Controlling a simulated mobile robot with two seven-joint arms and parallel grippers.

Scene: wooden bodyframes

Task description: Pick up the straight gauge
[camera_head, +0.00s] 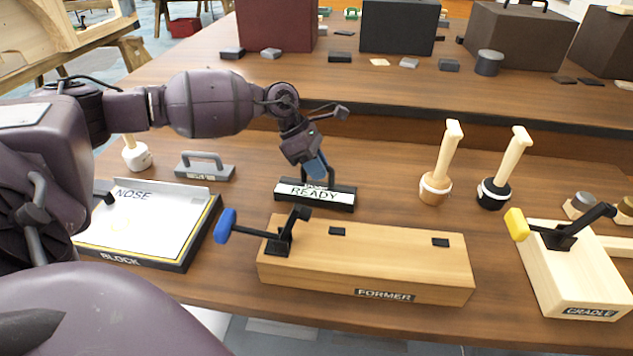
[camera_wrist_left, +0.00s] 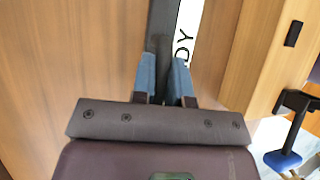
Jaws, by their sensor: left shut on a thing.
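My left gripper (camera_head: 316,167) reaches down from above to the black piece with a white READY label (camera_head: 315,194), at mid-table. In the left wrist view, the blue fingers (camera_wrist_left: 162,65) are shut on a dark handle that rises from this READY piece (camera_wrist_left: 188,35). The piece appears to rest on the table. A grey plate with an arched handle (camera_head: 205,168) lies to its left, its small label unreadable. I cannot tell from the labels which of the two is the straight gauge. My right gripper is not in view.
The wooden FORMER block (camera_head: 370,258) with a blue-handled clamp (camera_head: 226,226) stands in front. The NOSE BLOCK board (camera_head: 140,222) lies left. Two wooden-handled tools (camera_head: 436,188) (camera_head: 494,190) and the CRADLE block (camera_head: 575,280) are right. Bare table lies between READY and these tools.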

